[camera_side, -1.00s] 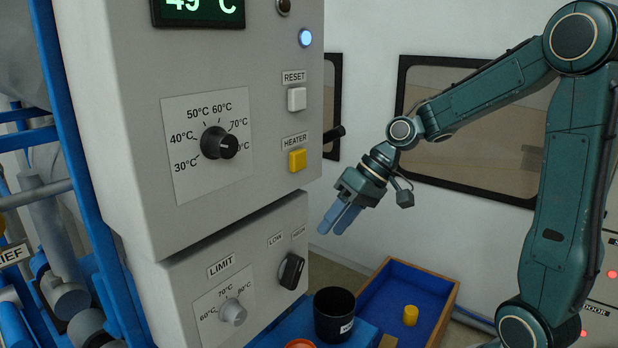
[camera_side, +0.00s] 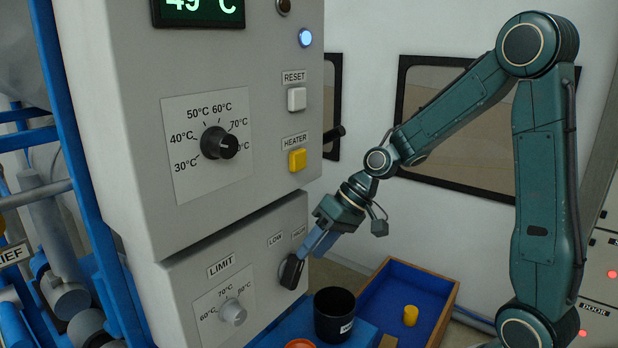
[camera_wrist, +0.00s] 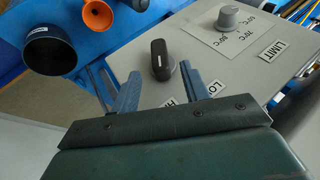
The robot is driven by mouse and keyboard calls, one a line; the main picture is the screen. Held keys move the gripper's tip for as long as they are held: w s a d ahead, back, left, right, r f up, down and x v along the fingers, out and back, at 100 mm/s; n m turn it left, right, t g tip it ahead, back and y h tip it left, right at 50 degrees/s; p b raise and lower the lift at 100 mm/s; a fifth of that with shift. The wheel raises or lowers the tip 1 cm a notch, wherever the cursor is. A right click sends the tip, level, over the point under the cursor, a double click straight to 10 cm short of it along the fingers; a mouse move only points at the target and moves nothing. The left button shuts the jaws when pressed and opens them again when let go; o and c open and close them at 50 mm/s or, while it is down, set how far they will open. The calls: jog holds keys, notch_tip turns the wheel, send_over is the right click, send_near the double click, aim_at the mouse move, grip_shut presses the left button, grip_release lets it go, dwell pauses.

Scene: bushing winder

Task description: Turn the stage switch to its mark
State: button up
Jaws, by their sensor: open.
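The stage switch (camera_side: 291,271) is a black elongated knob on the lower panel, under the LOW (camera_side: 275,240) and HIGH (camera_side: 299,232) labels. In the side view my gripper (camera_side: 312,248) is right at the switch, its blue fingers pointing down-left and partly overlapping it. In the wrist view the switch (camera_wrist: 162,60) stands upright beyond the fingertips, roughly between the two fingers of my gripper (camera_wrist: 150,82). The fingers are spread with nothing between them. Part of the LOW label (camera_wrist: 215,88) and a second label are hidden by my gripper in the wrist view.
The LIMIT knob (camera_side: 232,312) sits left of the switch on the same panel. A blue-lined tray (camera_side: 385,300) holds a yellow cylinder (camera_side: 411,315). The HEATER button (camera_side: 298,160) is above.

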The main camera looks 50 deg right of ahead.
aim_at(302, 264)
jog(key=shift+x, duration=3.75)
jog(key=c, duration=1)
